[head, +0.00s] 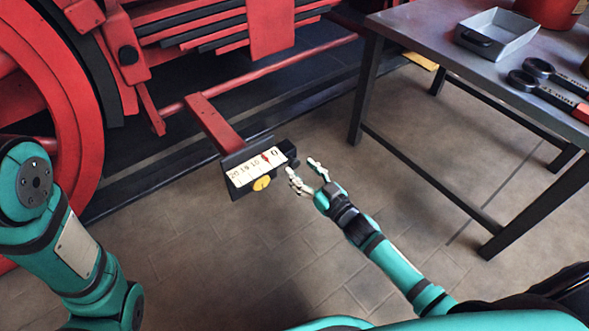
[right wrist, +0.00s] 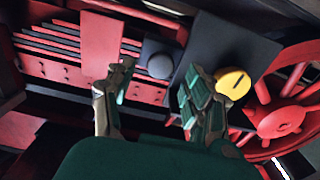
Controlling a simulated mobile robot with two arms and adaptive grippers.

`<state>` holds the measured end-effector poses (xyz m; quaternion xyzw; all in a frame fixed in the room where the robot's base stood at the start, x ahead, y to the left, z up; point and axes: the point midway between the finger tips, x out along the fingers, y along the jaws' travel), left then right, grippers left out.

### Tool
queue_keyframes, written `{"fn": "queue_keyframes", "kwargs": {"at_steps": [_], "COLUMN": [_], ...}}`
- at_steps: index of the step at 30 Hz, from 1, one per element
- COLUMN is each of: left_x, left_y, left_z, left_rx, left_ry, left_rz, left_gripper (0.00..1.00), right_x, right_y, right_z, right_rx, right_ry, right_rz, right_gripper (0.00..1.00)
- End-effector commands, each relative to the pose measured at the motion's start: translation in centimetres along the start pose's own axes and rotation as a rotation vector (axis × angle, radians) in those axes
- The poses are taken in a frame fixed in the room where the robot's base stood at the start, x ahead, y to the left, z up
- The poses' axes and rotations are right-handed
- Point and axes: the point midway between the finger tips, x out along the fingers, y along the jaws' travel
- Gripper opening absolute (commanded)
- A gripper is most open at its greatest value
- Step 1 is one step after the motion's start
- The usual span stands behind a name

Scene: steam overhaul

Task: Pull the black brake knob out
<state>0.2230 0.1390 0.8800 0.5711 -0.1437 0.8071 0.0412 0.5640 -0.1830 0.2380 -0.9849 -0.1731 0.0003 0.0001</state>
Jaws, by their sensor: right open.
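The black brake knob (head: 289,149) sticks out at the right end of the small panel (head: 240,172) on the red bracket. It shows as a dark round ball in the right wrist view (right wrist: 160,66). My right gripper (head: 301,168) is open and empty, just right of and in front of the knob. In the right wrist view its two fingers (right wrist: 158,74) stand apart, with the knob between and beyond their tips. I see no clear contact. Of my left arm only links show at the left; its gripper is out of view.
The panel carries a yellow dial (head: 262,183), also near the right finger in the right wrist view (right wrist: 234,82). Red locomotive wheels (head: 60,110) stand left. The floor between is clear.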

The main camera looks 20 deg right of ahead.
Motion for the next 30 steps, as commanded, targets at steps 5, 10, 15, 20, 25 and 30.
{"fn": "queue_keyframes", "kwargs": {"at_steps": [5, 10, 15, 20, 25, 30], "left_x": [-0.8, -1.1, -1.1, -1.0, -1.0, -1.0], "left_y": [0.4, 0.5, 0.5, 0.5, 0.5, 0.5], "left_z": [-1.0, -1.1, -1.1, -1.1, -1.1, -1.1], "left_rx": [0.002, 0.002, 0.003, 0.002, 0.002, 0.002], "left_ry": [0.018, 0.019, 0.019, 0.019, 0.02, 0.02], "left_rz": [0.007, 0.007, 0.007, 0.007, 0.008, 0.008], "left_gripper": [0.73, 0.73, 0.73, 0.73, 0.73, 0.73], "right_x": [2.8, 3.8, 4.0, 4.0, 4.0, 4.0], "right_y": [0.0, 0.0, 0.0, 0.0, 0.0, 0.0], "right_z": [0.2, 0.1, 0.0, 0.0, 0.0, 0.0], "right_rx": [0.0, 0.0, 0.0, 0.0, 0.0, 0.0], "right_ry": [0.002, 0.0, -0.001, 0.0, 0.0, 0.0], "right_rz": [-0.001, 0.0, 0.0, 0.0, 0.0, 0.0], "right_gripper": [0.53, 0.53, 0.53, 0.48, 0.26, 0.04]}}
